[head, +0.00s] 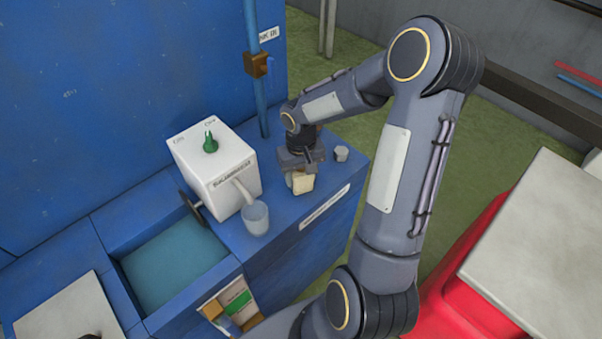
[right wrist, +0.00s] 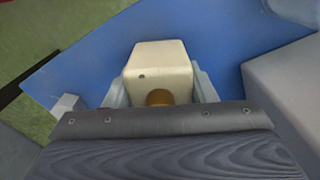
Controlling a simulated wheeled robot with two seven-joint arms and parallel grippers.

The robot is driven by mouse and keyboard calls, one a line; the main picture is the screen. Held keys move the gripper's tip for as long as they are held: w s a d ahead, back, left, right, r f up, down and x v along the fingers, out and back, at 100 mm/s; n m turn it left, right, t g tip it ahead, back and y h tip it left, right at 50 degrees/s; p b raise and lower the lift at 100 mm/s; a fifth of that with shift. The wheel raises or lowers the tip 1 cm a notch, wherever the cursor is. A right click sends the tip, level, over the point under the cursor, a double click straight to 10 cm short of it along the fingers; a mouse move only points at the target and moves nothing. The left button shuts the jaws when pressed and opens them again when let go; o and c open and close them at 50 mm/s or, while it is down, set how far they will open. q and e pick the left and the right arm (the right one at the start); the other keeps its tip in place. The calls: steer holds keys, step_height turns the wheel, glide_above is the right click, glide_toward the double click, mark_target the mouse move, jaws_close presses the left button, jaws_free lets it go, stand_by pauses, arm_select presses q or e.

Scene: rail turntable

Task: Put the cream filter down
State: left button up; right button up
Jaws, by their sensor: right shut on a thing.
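The cream filter (head: 302,184) is a small cream block at the blue counter's right part, in the head view. In the right wrist view the cream filter (right wrist: 160,62) sits between the two fingers, with a small dark hole on its face and a brass-coloured round part below. My right gripper (head: 298,172) is shut on it, over the blue counter (head: 283,238). I cannot tell whether the filter touches the counter top. My left gripper is not in view.
A white box (head: 218,172) with a green knob and a spout stands left of the gripper. A translucent cup (head: 256,218) is under the spout. A small grey cup (head: 341,153) stands just right of the gripper. A blue pipe (head: 252,85) rises behind; a basin (head: 172,262) lies at left.

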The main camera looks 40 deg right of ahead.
steer(key=shift+f, duration=0.15)
steer(key=o, duration=1.1)
step_height(320, 180, up, 12)
steer(key=shift+r, duration=0.1)
steer(key=s+a+r+t+y, duration=0.1)
steer(key=s+a+t, duration=0.1)
steer(key=s+a, duration=0.2)
steer(key=s+a+r+n+t+y, duration=0.1)
steer(key=s+a+r, duration=0.1)
steer(key=s+a, duration=0.2)
steer(key=s+a+r+n+t+y, duration=0.1)
steer(key=s+a+t, duration=0.1)
steer(key=s+a, duration=0.3)
steer(key=shift+s+r+t+y, duration=0.15)
steer(key=shift+s+y, duration=0.05)
steer(key=shift+s, duration=0.85)
steer(key=shift+s+r+t+y, duration=0.15)
steer(key=shift+s+y, duration=0.05)
steer(key=shift+s, duration=0.8)
